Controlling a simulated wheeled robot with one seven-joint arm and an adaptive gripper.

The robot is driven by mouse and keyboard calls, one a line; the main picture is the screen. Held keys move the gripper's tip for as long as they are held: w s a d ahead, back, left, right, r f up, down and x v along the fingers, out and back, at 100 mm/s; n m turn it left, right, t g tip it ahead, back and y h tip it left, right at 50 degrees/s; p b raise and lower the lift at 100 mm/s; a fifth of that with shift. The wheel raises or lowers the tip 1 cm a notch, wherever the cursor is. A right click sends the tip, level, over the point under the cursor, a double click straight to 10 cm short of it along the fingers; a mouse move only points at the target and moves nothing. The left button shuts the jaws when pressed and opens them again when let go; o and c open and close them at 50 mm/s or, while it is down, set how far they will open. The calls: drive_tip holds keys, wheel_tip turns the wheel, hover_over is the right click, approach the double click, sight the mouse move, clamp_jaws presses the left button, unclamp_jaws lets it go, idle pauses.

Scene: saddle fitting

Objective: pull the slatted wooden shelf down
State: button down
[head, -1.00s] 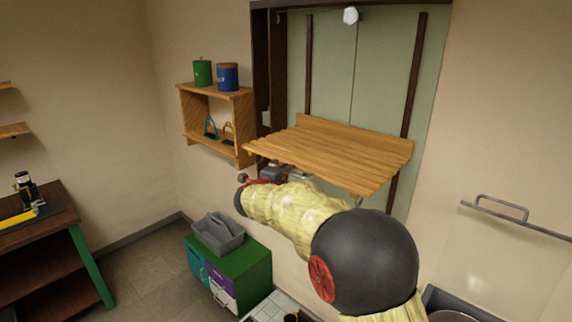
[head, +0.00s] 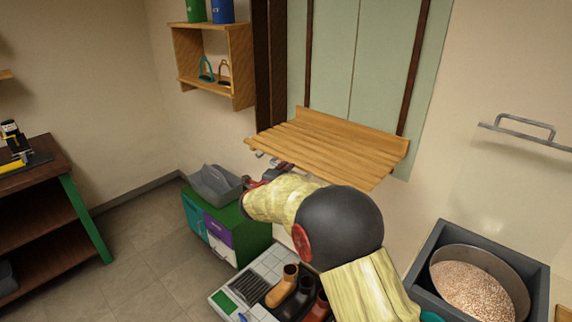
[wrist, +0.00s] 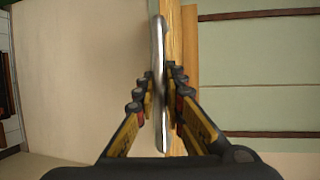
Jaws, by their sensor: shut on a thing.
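The slatted wooden shelf (head: 335,145) is in the middle of the head view, against a pale green panel with dark vertical rails. Its slatted board juts out from the panel, near the panel's lower end. My gripper (head: 270,173) is under the shelf's front left part and is partly hidden by my arm. In the wrist view, my gripper (wrist: 158,88) is shut on a metal bar handle (wrist: 158,50), with fingers on both sides of it. The handle runs alongside the wooden edge of the shelf (wrist: 189,45).
A wooden wall box (head: 240,60) hangs left of the panel. Below are a green cabinet (head: 255,240) with a grey caddy (head: 215,185), a tray with boots (head: 292,290), and a grain bin (head: 470,285) at right. A dark workbench (head: 45,190) stands at left.

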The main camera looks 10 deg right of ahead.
drive_tip(key=shift+s+f+b, duration=0.1)
drive_tip(key=shift+f+b, duration=0.35)
drive_tip(key=shift+f, duration=0.95)
drive_tip(key=shift+f, duration=0.15)
drive_tip(key=c, duration=1.8)
unclamp_jaws()
drive_tip(key=shift+c, duration=0.2)
drive_tip(key=shift+r, duration=0.2)
drive_tip(key=shift+r, duration=0.1)
drive_tip(key=v, duration=1.2)
